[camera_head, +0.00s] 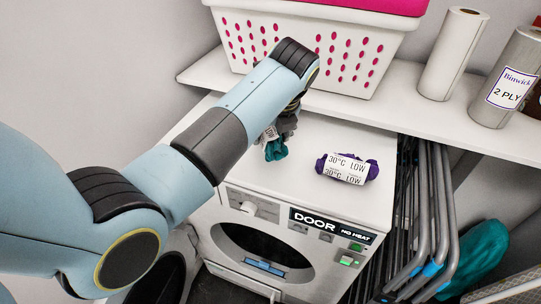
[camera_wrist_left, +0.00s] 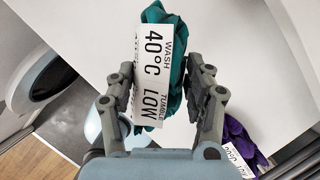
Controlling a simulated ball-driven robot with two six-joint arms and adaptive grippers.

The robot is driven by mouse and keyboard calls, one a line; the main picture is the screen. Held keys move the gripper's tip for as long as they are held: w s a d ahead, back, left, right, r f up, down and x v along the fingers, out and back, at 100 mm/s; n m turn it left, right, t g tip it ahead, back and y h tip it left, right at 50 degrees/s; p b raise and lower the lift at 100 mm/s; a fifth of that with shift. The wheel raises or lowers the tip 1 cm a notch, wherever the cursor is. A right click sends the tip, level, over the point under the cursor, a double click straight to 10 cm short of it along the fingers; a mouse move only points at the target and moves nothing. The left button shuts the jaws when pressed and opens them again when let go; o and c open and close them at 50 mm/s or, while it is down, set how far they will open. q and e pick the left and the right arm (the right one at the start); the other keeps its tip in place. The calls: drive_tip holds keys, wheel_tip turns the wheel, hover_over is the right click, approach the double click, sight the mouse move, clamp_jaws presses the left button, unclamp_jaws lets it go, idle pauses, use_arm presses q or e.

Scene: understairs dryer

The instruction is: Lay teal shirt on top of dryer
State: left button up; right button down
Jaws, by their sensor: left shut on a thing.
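The teal shirt (camera_head: 276,150) is a small bundle with a white label, at the back left of the white dryer's top (camera_head: 322,140). My left gripper (camera_head: 287,122) is partly hidden behind its own arm. In the left wrist view, the left gripper (camera_wrist_left: 166,90) is shut on the teal shirt (camera_wrist_left: 178,72), with a finger on each side and the "40°C LOW" label facing the camera. I cannot tell whether the shirt touches the dryer top. My right gripper is in neither view.
A purple bundle (camera_head: 369,169) with a "30°C LOW" label lies on the dryer top, right of the shirt. A shelf (camera_head: 400,106) behind holds a white basket (camera_head: 310,45) and paper rolls (camera_head: 453,52). Folded grey frames (camera_head: 440,220) stand right of the dryer. The top's front is clear.

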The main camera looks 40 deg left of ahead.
use_arm(q)
wheel_tip(320, 180, down, 4)
drive_tip(key=b, duration=0.3)
drive_tip(key=shift+b, duration=0.3)
drive_tip(key=shift+r, duration=0.1)
drive_tip(key=o, duration=0.9)
drive_tip(key=shift+f, duration=0.2)
drive_tip(key=o, duration=0.4)
drive_tip(key=shift+o, duration=0.2)
drive_tip(key=p+v, duration=1.1)
drive_tip(key=v, duration=0.1)
drive_tip(key=shift+s+r, duration=0.1)
drive_tip(key=shift+r, duration=0.1)
